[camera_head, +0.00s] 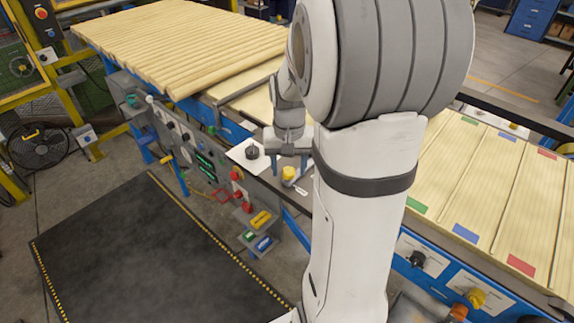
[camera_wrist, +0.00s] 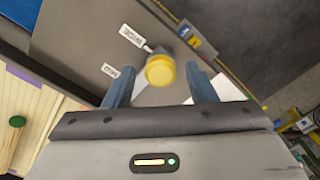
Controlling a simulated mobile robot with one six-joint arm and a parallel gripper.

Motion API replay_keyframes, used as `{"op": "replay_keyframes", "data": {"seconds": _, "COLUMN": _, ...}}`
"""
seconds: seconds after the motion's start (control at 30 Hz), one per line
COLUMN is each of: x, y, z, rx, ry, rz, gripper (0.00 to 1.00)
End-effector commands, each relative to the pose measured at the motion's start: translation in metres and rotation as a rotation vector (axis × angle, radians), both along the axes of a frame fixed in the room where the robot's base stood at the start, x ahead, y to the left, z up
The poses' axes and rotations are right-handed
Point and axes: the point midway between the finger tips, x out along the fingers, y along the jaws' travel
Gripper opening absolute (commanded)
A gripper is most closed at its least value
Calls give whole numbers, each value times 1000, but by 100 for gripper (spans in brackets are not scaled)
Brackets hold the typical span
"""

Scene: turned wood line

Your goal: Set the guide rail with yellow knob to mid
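The yellow knob (camera_wrist: 160,70) sits on a dark panel in the wrist view, roughly between my fingertips. A white label reading WIDE (camera_wrist: 131,36) lies up and left of it, and one that seems to read MID (camera_wrist: 108,70) lies to its left. A small grey piece beside the knob points toward WIDE. In the head view the knob (camera_head: 288,173) is partly in view just below my gripper (camera_head: 291,161). My gripper (camera_wrist: 158,76) is open, one finger on each side of the knob. I cannot tell whether the fingers touch it.
A black knob on a white plate (camera_head: 240,152) stands just left of my gripper. Another yellow knob (camera_head: 475,298) is on the lower right panel. Turned wood rods (camera_head: 180,40) lie behind. The dark floor mat (camera_head: 150,250) is clear.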

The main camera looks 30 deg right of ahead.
Motion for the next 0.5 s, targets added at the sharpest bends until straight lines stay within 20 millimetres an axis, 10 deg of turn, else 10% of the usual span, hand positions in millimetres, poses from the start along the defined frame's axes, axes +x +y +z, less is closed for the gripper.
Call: {"op": "replay_keyframes", "data": {"seconds": 0.5, "x": 0, "y": 0, "z": 0, "rx": 0, "ry": 0, "rz": 1, "gripper": 8}}
